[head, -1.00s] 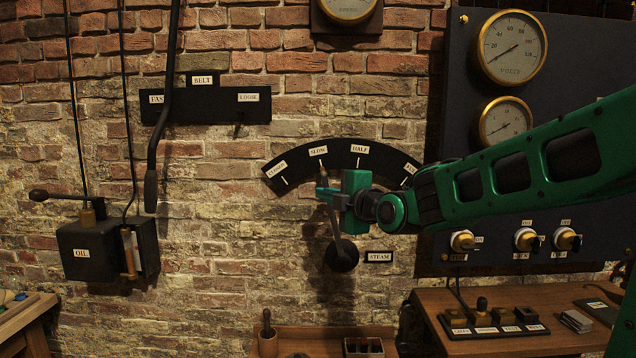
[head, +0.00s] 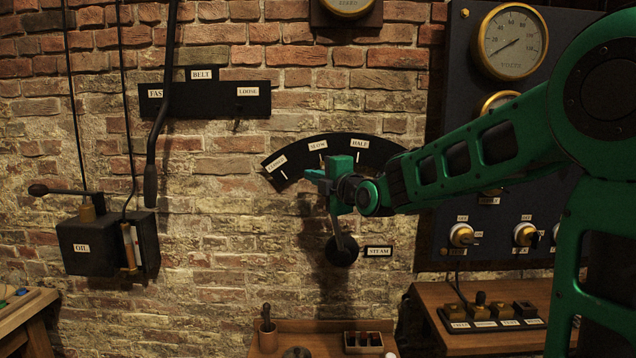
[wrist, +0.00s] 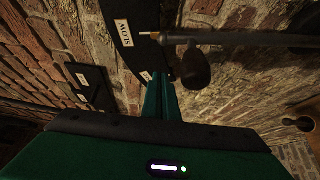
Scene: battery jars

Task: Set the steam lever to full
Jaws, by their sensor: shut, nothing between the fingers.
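The steam lever (head: 345,238) is a dark rod on a round black hub, beside the STEAM label (head: 378,251). It leans slightly left of upright, toward SLOW on the black arc plate (head: 290,174). The plate reads CLOSED, SLOW and HALF; its right end is hidden behind my arm. My gripper (head: 318,176) is shut and empty in front of the lever's upper part, hiding the handle. In the wrist view my shut fingers (wrist: 163,97) point at the plate, with the lever rod (wrist: 235,39) crossing beyond them. Contact cannot be told.
The belt lever (head: 151,180) hangs at the left, near the oil box (head: 85,247). A dark gauge panel (head: 455,120) with switches stands behind my arm at the right. Below are a wooden shelf (head: 320,326) with small items and a bench (head: 425,300). The wall between is clear.

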